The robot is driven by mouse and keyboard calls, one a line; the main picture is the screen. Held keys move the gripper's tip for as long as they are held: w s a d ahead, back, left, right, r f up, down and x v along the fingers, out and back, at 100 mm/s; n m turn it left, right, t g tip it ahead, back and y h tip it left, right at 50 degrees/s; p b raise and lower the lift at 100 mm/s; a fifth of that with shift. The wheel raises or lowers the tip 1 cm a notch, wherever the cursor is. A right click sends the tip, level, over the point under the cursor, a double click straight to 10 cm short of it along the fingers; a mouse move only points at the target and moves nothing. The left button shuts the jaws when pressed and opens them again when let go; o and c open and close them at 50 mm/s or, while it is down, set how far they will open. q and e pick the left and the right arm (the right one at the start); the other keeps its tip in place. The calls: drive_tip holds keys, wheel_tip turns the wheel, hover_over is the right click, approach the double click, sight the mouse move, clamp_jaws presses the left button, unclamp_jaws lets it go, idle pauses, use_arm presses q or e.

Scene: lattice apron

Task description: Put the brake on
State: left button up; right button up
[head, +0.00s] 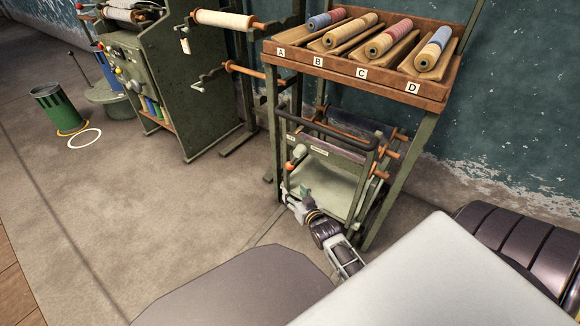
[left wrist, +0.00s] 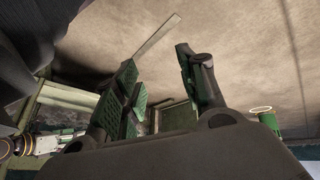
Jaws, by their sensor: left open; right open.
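A green-framed cart (head: 331,178) with a dark push handle and a pale lower panel stands under the rack. A small orange knob (head: 289,166) shows at its left side; it may be a brake lever, but I cannot tell for sure. My right gripper (head: 298,193) is open at the cart's lower left, just below the knob. Whether it touches the cart is unclear. My left gripper (left wrist: 156,58) is open in the left wrist view, with nothing between its fingers. It does not show in the head view.
A rack (head: 352,82) above the cart holds several rolls in bays A to D. A green machine (head: 165,85) stands to the left. Further left are a green bin (head: 58,107) and a white floor ring (head: 85,138). The floor at the left front is clear.

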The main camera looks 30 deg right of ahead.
sight(292, 169)
use_arm(q)
drive_tip(key=shift+s+d+f+h, duration=0.25)
drive_tip(key=shift+d+f+h, duration=0.05)
drive_tip(key=shift+d+f, duration=0.6)
use_arm(e)
drive_tip(key=shift+d+r+m+t+h, duration=0.1)
drive_tip(key=shift+d+m+t+h, duration=0.25)
drive_tip(key=shift+d+t, duration=0.45)
drive_tip(key=shift+d+r+m+t+h, duration=0.1)
drive_tip(key=shift+d+m+t+h, duration=0.25)
drive_tip(key=shift+d+t, duration=0.45)
use_arm(q)
drive_tip(key=shift+f, duration=0.15)
use_arm(e)
drive_tip(key=shift+w+d, duration=0.1)
drive_tip(key=shift+d, duration=0.05)
